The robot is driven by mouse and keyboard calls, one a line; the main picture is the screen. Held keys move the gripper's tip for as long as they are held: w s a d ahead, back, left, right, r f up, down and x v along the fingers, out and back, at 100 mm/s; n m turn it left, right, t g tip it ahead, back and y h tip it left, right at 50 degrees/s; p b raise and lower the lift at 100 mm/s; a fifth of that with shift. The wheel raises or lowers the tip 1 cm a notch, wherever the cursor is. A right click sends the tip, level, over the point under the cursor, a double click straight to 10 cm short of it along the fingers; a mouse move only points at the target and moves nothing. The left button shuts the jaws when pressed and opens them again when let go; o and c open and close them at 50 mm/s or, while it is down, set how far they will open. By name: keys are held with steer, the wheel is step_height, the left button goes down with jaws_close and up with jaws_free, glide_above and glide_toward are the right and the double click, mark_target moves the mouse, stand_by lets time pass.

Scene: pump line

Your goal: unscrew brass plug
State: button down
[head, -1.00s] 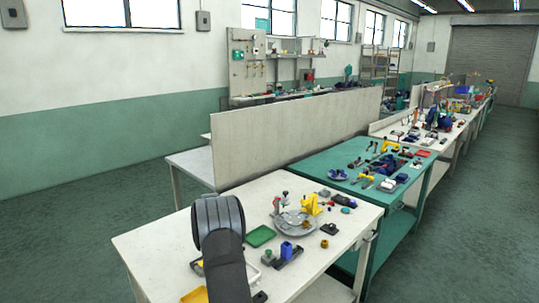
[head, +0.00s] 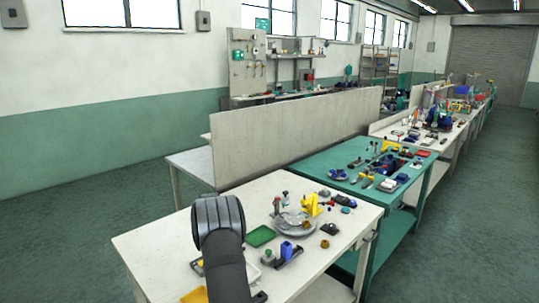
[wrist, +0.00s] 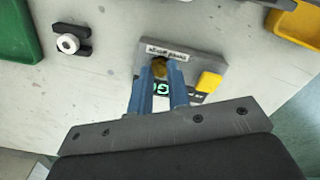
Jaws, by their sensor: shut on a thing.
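The brass plug (wrist: 160,68) shows in the wrist view as a small brass-coloured piece between the blue fingertips. It sits at a grey block (wrist: 181,68) that has a printed label, a yellow square part and green lit characters. My gripper (wrist: 161,80) is shut on the plug, and the fingers cover part of it and part of the block. In the head view my own arm hides the gripper, the plug and most of the block.
A green tray (wrist: 18,32) lies at the wrist view's upper left; it also shows in the head view (head: 261,236). A black bracket with a white knob (wrist: 68,43) and a yellow tray (wrist: 296,24) are nearby. A round grey plate (head: 297,226) with fittings stands farther right.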

steer(key=shift+n, duration=1.1)
steer(key=shift+n, duration=1.1)
steer(key=n, duration=0.4)
steer(key=shift+n, duration=0.4)
steer(key=n, duration=0.2)
steer(key=shift+n, duration=0.4)
steer(key=n, duration=0.4)
